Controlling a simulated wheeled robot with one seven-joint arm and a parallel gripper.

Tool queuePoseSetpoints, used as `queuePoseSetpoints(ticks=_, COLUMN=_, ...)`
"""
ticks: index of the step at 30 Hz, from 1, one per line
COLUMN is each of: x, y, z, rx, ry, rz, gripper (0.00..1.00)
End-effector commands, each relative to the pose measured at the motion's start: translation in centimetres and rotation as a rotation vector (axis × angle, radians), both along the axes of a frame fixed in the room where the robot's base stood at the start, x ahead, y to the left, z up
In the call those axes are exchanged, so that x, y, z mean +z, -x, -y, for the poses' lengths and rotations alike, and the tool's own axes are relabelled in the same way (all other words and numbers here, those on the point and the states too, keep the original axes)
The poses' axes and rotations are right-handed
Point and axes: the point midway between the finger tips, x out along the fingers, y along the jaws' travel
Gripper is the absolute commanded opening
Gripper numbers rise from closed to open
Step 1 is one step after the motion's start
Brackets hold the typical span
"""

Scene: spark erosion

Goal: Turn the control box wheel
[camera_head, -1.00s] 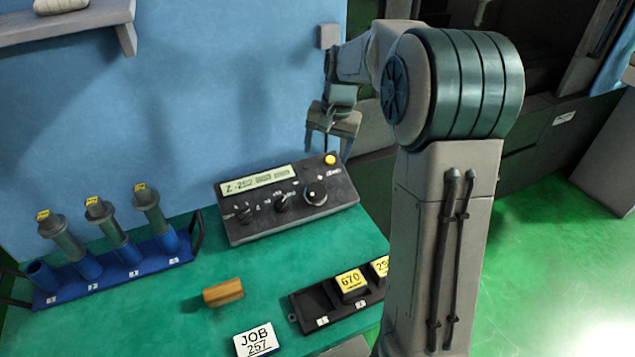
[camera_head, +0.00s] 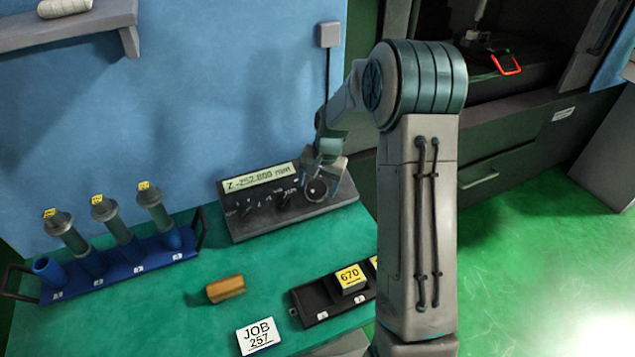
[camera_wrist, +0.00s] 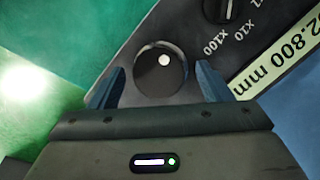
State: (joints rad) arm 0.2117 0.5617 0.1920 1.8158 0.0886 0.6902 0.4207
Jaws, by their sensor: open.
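The control box (camera_head: 245,222) is a dark slanted box on the green bench against the blue wall. Its lit display (camera_head: 262,178) reads Z with a number ending in mm. The round black wheel (camera_head: 316,191) is at the right of its panel and has a pale dot; it also shows in the wrist view (camera_wrist: 160,75). My gripper (camera_wrist: 158,88) is open, with one blue finger on each side of the wheel and visible gaps between. My gripper (camera_head: 318,175) partly covers the box's right end in the head view. Whether the fingertips touch the panel is hidden.
A blue rack (camera_head: 120,268) with several tubes stands at the left. A wooden block (camera_head: 225,289), a JOB 257 card (camera_head: 259,337) and a black tray (camera_head: 318,317) with yellow-topped blocks lie in front of the box. A dark machine (camera_head: 510,150) stands at right.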

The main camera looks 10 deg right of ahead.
Motion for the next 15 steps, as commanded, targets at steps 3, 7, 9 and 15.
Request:
queuePoseSetpoints(ticks=3, x=-0.26, y=-0.02, z=-0.05, rx=0.000, ry=0.000, rz=0.000, gripper=0.72)
queuePoseSetpoints(ticks=7, x=-0.26, y=-0.02, z=-0.05, rx=0.000, ry=0.000, rz=0.000, gripper=0.72)
queuePoseSetpoints(ticks=9, x=-0.25, y=-0.03, z=-0.05, rx=0.000, ry=0.000, rz=0.000, gripper=0.72)
queuePoseSetpoints(ticks=15, x=-0.23, y=-0.02, z=-0.04, rx=0.000, ry=0.000, rz=0.000, gripper=0.27)
